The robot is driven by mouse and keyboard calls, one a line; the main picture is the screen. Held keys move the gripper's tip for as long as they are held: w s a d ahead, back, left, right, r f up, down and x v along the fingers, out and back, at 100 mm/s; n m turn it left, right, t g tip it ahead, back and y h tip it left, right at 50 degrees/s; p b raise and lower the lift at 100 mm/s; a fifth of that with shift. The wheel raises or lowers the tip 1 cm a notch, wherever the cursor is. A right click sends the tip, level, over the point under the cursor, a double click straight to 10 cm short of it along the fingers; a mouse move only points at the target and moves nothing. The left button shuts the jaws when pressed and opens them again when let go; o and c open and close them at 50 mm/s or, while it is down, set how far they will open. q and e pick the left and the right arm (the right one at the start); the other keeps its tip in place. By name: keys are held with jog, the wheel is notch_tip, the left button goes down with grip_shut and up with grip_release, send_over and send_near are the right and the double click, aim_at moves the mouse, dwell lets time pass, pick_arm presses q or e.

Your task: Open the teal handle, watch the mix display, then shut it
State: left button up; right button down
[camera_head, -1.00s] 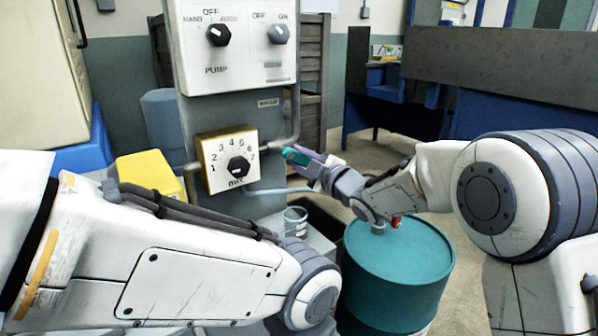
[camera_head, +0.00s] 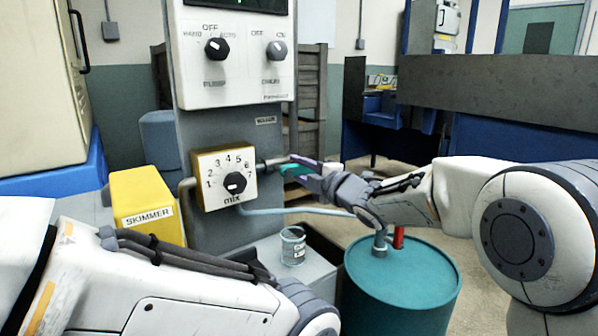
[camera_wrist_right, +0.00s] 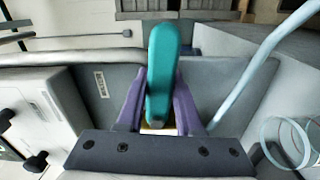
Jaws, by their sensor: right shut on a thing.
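The teal handle (camera_wrist_right: 162,75) stands between the purple fingers of my right gripper (camera_wrist_right: 160,105) in the right wrist view, and the gripper is shut on it. In the head view the right gripper (camera_head: 312,168) holds the teal handle (camera_head: 292,169) at the pipe to the right of the mix dial. The mix display (camera_head: 223,178) is a cream box with a black knob and numbers up to 7. Its white mark points to the lower left part of the scale. My left arm crosses the lower left; its gripper is out of the picture.
A teal drum (camera_head: 402,290) stands under my right arm. A yellow skimmer box (camera_head: 146,205) sits at left.

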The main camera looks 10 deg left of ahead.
jog(key=c, duration=0.6)
grip_release()
jog(key=shift+o, duration=0.2)
jog(key=p+v, duration=0.1)
jog(key=v, duration=0.9)
jog(key=shift+s+d, duration=0.15)
jog(key=shift+s, duration=0.05)
dwell(0.5)
